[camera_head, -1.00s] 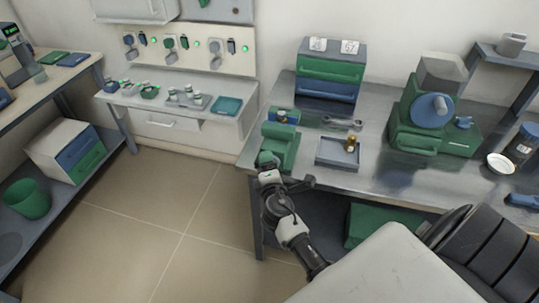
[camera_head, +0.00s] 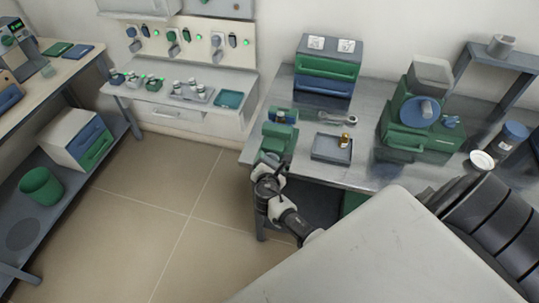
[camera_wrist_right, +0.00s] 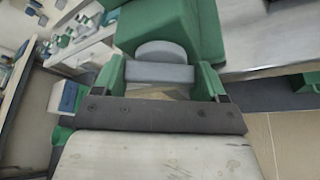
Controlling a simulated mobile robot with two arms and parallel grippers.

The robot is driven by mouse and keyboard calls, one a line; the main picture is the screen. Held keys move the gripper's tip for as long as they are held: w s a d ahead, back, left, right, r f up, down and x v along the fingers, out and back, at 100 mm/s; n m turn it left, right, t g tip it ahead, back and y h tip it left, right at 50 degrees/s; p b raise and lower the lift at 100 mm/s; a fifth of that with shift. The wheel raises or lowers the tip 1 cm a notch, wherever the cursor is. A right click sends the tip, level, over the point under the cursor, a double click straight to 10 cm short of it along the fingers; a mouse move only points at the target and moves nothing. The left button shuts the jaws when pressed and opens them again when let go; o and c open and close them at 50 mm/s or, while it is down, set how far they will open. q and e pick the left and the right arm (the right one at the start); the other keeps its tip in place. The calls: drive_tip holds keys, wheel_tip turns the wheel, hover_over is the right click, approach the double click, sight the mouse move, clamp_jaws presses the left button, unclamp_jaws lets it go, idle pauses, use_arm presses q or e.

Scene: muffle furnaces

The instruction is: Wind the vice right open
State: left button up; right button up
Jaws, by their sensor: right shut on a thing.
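The green vice (camera_head: 276,138) stands at the left front corner of the metal bench, with a blue part (camera_head: 287,114) at its back. I cannot make out the gap between its jaws. My right gripper (camera_head: 268,163) is at the vice's front, low beside the bench edge. In the right wrist view, the fingers of my right gripper (camera_wrist_right: 162,78) are closed on the grey handle bar (camera_wrist_right: 160,73). The round grey screw end (camera_wrist_right: 160,50) shows just behind the bar, below the green vice body (camera_wrist_right: 160,20). My left gripper is not in view.
Right of the vice are a wrench (camera_head: 338,118) and a grey tray (camera_head: 322,152) with a small brass piece (camera_head: 345,140). The floor left of the bench is clear.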

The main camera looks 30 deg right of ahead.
drive_tip(key=shift+f, duration=0.1)
idle(0.4)
drive_tip(key=o, duration=0.9)
drive_tip(key=v, duration=1.1)
drive_tip(key=shift+w+a, duration=0.1)
drive_tip(key=shift+w, duration=0.05)
